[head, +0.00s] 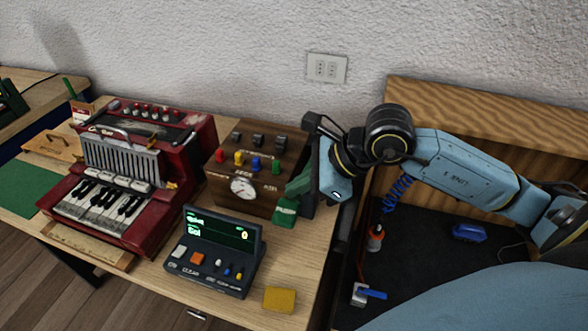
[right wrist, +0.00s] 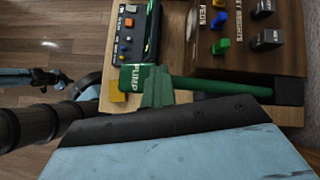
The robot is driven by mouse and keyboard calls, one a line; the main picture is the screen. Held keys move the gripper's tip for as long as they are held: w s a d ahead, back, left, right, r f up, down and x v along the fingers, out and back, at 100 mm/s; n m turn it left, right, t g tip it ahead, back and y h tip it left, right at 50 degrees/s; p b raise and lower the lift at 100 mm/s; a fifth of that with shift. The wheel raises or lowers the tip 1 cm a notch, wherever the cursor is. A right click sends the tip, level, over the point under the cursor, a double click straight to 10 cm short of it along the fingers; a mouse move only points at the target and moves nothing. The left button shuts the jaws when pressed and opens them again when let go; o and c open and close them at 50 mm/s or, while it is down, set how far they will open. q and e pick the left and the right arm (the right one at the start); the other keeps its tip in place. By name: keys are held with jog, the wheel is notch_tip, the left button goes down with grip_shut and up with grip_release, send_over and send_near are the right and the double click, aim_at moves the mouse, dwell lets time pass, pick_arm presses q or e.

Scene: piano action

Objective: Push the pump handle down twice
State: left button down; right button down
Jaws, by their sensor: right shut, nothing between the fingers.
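The green pump handle (head: 285,211) is at the right side of the brown wooden control box (head: 262,152). In the right wrist view the handle (right wrist: 225,88) is a green bar running left to an end block marked PUMP. My right gripper (head: 297,187) is shut and empty, its green fingertips close above the handle's end in the head view. In the right wrist view the fingertips (right wrist: 158,80) overlap the bar next to the PUMP block. I cannot tell whether they touch it. The gripper hides part of the bar. My left gripper is not in view.
A dark console with a lit green screen (head: 221,231) stands in front of the box. A yellow block (head: 280,299) lies near the table's front edge. A red keyboard instrument (head: 138,178) stands left. A dark mat on the right holds a blue object (head: 469,232).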

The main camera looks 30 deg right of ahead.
jog(key=shift+s+a, duration=0.1)
notch_tip(320, 180, up, 6)
jog(key=w+d+p, duration=0.1)
jog(key=d+p, duration=0.1)
jog(key=p, duration=0.1)
jog(key=shift+w+r, duration=0.2)
jog(key=shift+w, duration=0.2)
dwell(0.4)
jog(key=r, duration=0.1)
jog(key=w+d+r+p, duration=0.1)
jog(key=r, duration=0.1)
jog(key=r+p, duration=0.1)
jog(key=shift+w+d+r, duration=0.15)
jog(key=shift+d+r, duration=0.15)
jog(key=shift+d, duration=0.05)
jog(key=shift+f, duration=0.1)
dwell(0.9)
